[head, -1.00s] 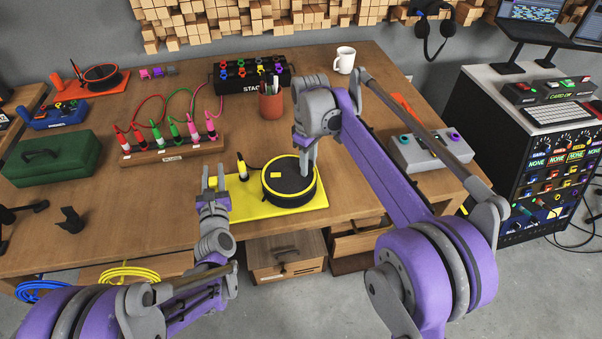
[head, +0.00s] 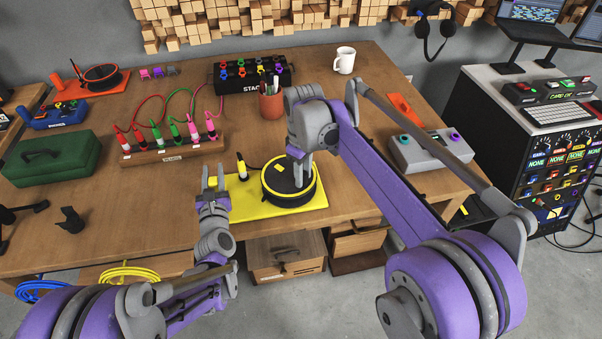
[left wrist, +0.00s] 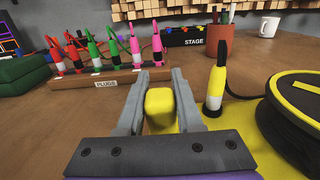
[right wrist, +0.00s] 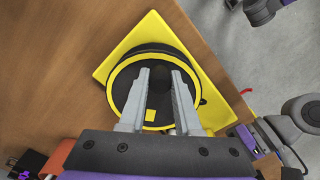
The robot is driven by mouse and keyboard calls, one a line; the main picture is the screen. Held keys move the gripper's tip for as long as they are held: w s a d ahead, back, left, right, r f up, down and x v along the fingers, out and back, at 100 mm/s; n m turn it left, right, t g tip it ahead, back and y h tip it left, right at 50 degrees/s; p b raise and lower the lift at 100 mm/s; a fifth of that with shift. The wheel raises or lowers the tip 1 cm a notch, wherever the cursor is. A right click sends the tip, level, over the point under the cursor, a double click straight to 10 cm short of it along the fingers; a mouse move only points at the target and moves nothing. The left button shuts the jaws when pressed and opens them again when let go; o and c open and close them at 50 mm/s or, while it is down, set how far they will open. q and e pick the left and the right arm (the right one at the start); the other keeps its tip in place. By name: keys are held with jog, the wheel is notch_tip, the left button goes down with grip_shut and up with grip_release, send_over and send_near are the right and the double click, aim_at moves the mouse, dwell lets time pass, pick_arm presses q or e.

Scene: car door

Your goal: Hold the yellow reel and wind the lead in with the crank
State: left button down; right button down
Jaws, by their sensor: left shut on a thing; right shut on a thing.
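The yellow reel with a black drum (head: 277,190) sits on a yellow base plate (head: 245,208) at the table's front edge. My left gripper (head: 213,178) is shut on a yellow block (left wrist: 160,105) at the plate's left end. My right gripper (head: 299,174) reaches down onto the reel top, shut on a dark crank knob (right wrist: 178,90), which the fingers partly hide. A yellow mark (right wrist: 151,115) shows on the reel's top. The lead's black and yellow plug (left wrist: 216,88) stands upright left of the reel, its black cable (left wrist: 248,97) running to the reel.
A wooden plug rack (head: 172,152) with colored plugs stands behind to the left. A pen cup (head: 271,103) and a stage box (head: 240,85) are farther back. A grey box with knobs (head: 430,152) is at right, beyond my right arm.

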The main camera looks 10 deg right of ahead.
jog(key=shift+s+a, duration=0.25)
jog(key=shift+a, duration=0.15)
jog(key=shift+s+a, duration=0.15)
jog(key=shift+a, duration=0.5)
jog(key=shift+s+a, duration=0.15)
jog(key=shift+a, duration=0.45)
jog(key=shift+a, duration=0.1)
jog(key=shift+w+a, duration=0.2)
jog(key=shift+a, duration=0.4)
jog(key=shift+w+a, duration=0.2)
jog(key=shift+a, duration=0.35)
